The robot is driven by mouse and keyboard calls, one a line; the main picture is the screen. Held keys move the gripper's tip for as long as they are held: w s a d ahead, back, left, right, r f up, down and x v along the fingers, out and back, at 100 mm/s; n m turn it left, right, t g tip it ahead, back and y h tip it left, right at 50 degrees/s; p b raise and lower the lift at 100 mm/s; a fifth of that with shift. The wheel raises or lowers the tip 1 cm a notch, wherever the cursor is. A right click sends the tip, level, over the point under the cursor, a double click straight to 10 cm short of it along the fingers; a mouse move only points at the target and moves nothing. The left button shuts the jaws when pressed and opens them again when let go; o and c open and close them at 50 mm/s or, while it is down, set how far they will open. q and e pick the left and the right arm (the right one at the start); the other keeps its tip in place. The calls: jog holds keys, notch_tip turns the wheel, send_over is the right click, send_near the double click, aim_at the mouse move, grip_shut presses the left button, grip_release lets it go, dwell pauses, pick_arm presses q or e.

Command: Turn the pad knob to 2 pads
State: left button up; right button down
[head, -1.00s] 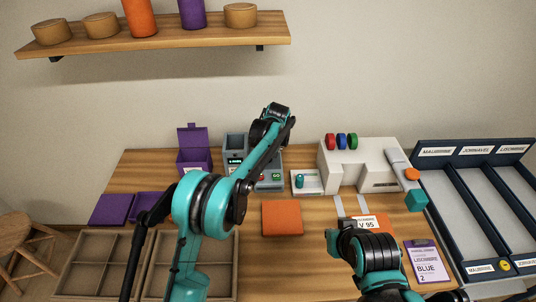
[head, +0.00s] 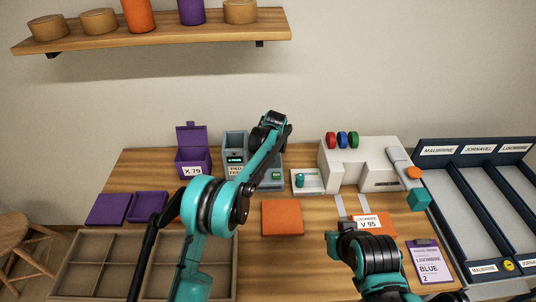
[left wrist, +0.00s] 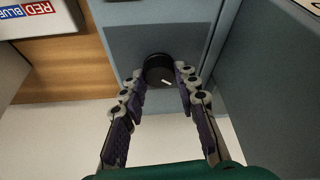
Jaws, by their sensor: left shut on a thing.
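The pad knob (left wrist: 156,68) is round and black with a short white pointer mark, and sits on a blue-grey panel in the left wrist view. The two fingers of my left gripper (left wrist: 163,80) are closed on it from either side. In the head view the grey-blue pad machine (head: 235,146) stands at the back middle of the table. My left arm crosses in front of it, and the knob and left fingertips are hidden there. My right gripper (head: 347,230) is low at the right, over the table, and its fingers cannot be made out.
A white press (head: 350,165) with red, blue and green discs stands right of the machine. An orange pad (head: 282,218) lies in front. A purple box (head: 193,166) is at left. A blue sorting rack (head: 450,205) is at far right. A wooden tray (head: 100,232) is front left.

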pick_arm(q)
jog(key=m+h, duration=0.1)
jog(key=m, duration=0.1)
jog(key=shift+a+m+p, duration=0.1)
jog(key=shift+m+p, duration=0.25)
jog(key=shift+m, duration=0.05)
jog(key=shift+a+m+h+p, duration=0.15)
jog(key=shift+m+h, duration=0.25)
jog(key=shift+m, duration=0.55)
jog(key=shift+d+m+h+p, duration=0.15)
jog(key=shift+m+h, duration=0.25)
jog(key=shift+m, duration=0.55)
jog(key=shift+a+m, duration=0.1)
jog(key=shift+m, duration=0.2)
jog(key=o, duration=1.2)
jog(key=shift+c, duration=0.2)
jog(key=shift+r, duration=0.1)
jog(key=v, duration=1.1)
jog(key=shift+r, duration=0.45)
